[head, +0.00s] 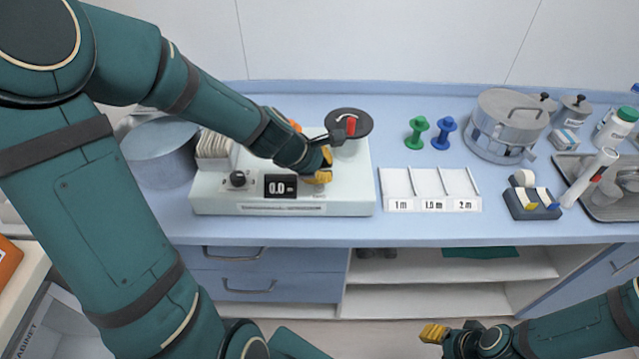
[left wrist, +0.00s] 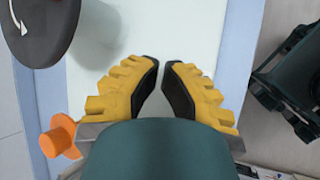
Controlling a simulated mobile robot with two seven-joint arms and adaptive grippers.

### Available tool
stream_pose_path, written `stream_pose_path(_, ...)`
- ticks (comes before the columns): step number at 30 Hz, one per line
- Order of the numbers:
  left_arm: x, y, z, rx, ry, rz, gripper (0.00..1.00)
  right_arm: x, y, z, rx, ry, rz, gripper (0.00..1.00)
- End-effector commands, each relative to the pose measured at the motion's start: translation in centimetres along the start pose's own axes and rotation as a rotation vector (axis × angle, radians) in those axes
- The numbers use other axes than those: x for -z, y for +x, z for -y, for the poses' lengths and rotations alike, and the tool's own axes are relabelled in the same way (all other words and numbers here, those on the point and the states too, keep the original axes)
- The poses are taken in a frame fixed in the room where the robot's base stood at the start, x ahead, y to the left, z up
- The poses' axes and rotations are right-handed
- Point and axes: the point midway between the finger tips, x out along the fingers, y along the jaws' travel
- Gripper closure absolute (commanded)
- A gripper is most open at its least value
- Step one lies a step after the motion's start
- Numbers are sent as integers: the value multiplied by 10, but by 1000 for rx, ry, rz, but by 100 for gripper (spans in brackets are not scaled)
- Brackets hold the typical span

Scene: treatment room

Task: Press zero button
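A pale device (head: 345,205) stands on the blue counter, with a display (head: 281,186) reading 0.0 and a black knob (head: 238,179) on its front. My left gripper (head: 322,168) is over the device's right part, to the right of the display. In the left wrist view its fingertips (left wrist: 163,64) nearly meet, with a thin gap and nothing between them, above the pale top. I cannot tell whether they touch it. No zero button can be made out; my left arm and gripper hide part of the device. My right gripper (head: 435,333) is low, in front of the counter.
A black disc (head: 362,120) with a red part is at the device's back right; the disc also shows in the left wrist view (left wrist: 45,35). An orange knob (left wrist: 58,136) is beside the left gripper. Green (head: 416,133) and blue (head: 445,133) spools and a labelled tray (head: 432,205) stand right.

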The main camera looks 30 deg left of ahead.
Motion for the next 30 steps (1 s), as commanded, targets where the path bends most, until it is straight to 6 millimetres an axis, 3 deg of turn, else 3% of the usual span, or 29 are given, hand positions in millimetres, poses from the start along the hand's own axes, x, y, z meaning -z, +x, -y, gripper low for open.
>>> stream_pose_path(18,-22,-40,-22,0,0,0,100,4,-46,17,0,0,0,53)
stream_pose_path(30,-21,-40,-21,0,0,0,100,4,-46,17,0,0,0,53)
